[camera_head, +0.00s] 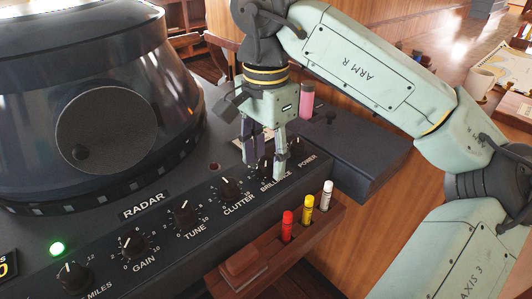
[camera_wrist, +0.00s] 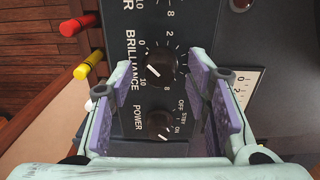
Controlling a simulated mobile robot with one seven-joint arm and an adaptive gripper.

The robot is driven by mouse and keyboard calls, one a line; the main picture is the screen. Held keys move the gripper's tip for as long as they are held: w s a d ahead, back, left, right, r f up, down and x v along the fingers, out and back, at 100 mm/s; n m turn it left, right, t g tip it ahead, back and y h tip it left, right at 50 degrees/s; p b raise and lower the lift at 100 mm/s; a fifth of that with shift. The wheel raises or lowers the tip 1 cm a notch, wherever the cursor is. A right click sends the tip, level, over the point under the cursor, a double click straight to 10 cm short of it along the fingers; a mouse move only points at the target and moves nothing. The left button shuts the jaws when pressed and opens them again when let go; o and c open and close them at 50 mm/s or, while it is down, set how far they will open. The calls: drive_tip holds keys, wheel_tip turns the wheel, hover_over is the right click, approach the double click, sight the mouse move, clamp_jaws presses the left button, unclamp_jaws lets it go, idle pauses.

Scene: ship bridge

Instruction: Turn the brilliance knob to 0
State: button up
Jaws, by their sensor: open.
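The brilliance knob (camera_wrist: 165,66) is a round black knob on the dark radar panel, with a dial of white numbers.
The power knob (camera_wrist: 165,128) sits close beside, between my fingers' bases in the wrist view. The clutter knob (camera_head: 229,187) is on the other side. Red (camera_head: 287,226), yellow (camera_head: 307,210) and white (camera_head: 327,195) markers stand in a wooden rack at the panel's front edge.

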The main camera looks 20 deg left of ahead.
sight(266, 161)
wheel_tip(266, 161, up, 12)
idle(0.6)
drive_tip(key=shift+s+f, duration=0.1)
